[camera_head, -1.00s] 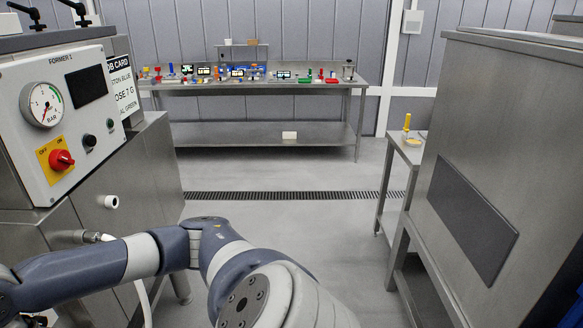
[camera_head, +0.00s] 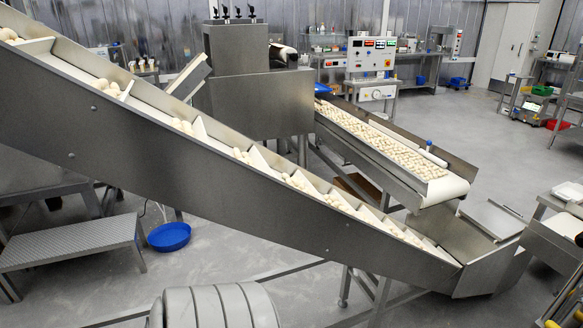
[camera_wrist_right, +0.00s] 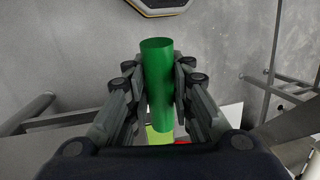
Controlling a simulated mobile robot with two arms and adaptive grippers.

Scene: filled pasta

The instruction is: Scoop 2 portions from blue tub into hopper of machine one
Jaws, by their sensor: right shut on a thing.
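In the right wrist view my right gripper (camera_wrist_right: 160,100) is shut on a green cylinder (camera_wrist_right: 158,85), which looks like a handle. The cylinder stands between the two fingers. A yellow-green patch and a bit of red show below it, and I cannot tell what they belong to. In the head view a round blue tub (camera_head: 169,237) sits on the floor beside a step; I cannot tell if it is the task's tub. No hopper marked as machine one can be made out. My left gripper is in neither view.
A steel inclined conveyor (camera_head: 230,175) with pale pieces crosses the head view. A second belt (camera_head: 385,143) carries many pale pieces. A grey step (camera_head: 70,245) stands at left. A bench with control boxes (camera_head: 371,54) is at the back. Floor is open at right.

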